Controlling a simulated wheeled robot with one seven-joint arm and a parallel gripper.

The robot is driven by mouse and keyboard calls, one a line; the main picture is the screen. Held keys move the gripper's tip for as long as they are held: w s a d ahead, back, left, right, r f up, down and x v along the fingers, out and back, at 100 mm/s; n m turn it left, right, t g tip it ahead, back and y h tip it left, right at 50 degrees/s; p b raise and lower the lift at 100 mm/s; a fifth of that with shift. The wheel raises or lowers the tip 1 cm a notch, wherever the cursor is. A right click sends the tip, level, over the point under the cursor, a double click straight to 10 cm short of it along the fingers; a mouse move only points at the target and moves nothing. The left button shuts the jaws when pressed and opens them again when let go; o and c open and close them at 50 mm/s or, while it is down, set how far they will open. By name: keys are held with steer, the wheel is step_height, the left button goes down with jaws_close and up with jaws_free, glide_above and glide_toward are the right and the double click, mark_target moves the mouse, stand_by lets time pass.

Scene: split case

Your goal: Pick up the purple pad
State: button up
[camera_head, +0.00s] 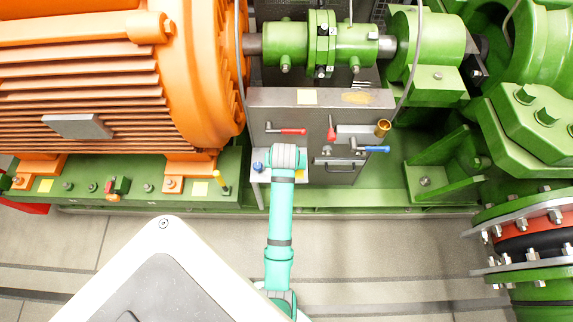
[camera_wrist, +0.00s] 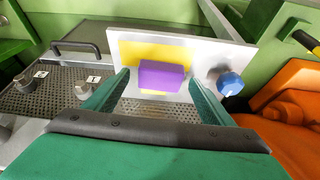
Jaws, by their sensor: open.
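The purple pad (camera_wrist: 161,76) is a small block in the wrist view. It lies on a yellow patch (camera_wrist: 130,52) of a light grey plate (camera_wrist: 196,52). My gripper (camera_wrist: 155,84) is open, with one green finger on each side of the pad. I cannot tell whether the fingers touch it. In the head view my green arm reaches up to the small plate (camera_head: 259,178) at the front of the grey cabinet, and its wrist hides the pad there.
A blue knob (camera_wrist: 230,84) stands on the plate right of the pad. In the head view, red-handled (camera_head: 293,131) and blue-handled (camera_head: 377,149) valves are close to my wrist. An orange motor (camera_head: 110,80) fills the left.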

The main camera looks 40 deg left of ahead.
steer(key=c, duration=1.1)
steer(key=shift+c, duration=0.2)
steer(key=shift+r, duration=0.5)
step_height(320, 180, up, 2)
steer(key=shift+r, duration=0.1)
steer(key=s+d+r, duration=0.7)
steer(key=s+r, duration=0.2)
steer(key=s, duration=0.2)
steer(key=shift+s+d+r, duration=0.35)
steer(key=shift+s+r, duration=0.05)
